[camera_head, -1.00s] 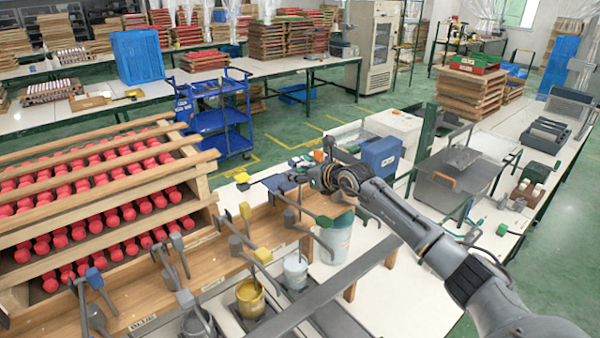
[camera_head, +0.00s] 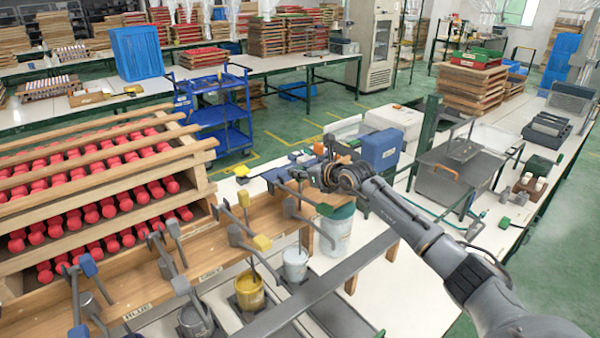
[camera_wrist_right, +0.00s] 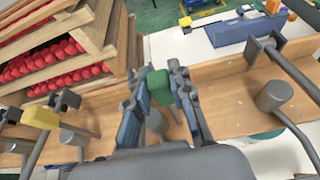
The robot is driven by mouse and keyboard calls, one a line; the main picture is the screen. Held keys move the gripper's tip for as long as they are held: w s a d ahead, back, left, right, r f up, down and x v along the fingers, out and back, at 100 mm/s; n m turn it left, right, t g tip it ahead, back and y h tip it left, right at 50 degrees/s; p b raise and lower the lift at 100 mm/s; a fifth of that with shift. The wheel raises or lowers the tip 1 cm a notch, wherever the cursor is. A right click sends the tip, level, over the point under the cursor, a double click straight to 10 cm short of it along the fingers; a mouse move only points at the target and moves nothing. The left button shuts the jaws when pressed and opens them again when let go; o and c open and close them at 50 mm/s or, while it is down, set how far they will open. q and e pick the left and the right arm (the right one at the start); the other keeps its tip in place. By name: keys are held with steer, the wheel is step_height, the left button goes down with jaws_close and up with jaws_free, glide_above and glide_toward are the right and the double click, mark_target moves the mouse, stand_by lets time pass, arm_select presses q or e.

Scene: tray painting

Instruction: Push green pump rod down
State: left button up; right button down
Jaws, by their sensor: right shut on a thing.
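The green pump rod's green end block (camera_wrist_right: 159,87) sits between the two fingers of my right gripper (camera_wrist_right: 160,90) in the right wrist view. The fingers are closed on its two sides. Part of the rod below is hidden by the gripper. In the head view my right gripper (camera_head: 318,172) is at the wooden rail, just above and beyond a pail (camera_head: 337,232). The grip itself is hard to make out there. My left gripper is not in view.
Several grey pump levers line the wooden rail, some with yellow (camera_head: 262,242) or blue (camera_head: 88,265) ends. A yellow paint pot (camera_head: 250,291) and a white pot (camera_head: 296,265) stand below. A rack of red pieces (camera_head: 90,195) is at left.

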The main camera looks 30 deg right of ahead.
steer(key=shift+f, duration=0.2)
steer(key=c, duration=1.2)
jaws_free()
steer(key=shift+o, duration=0.2)
steer(key=v, duration=1.2)
steer(key=shift+f, duration=0.1)
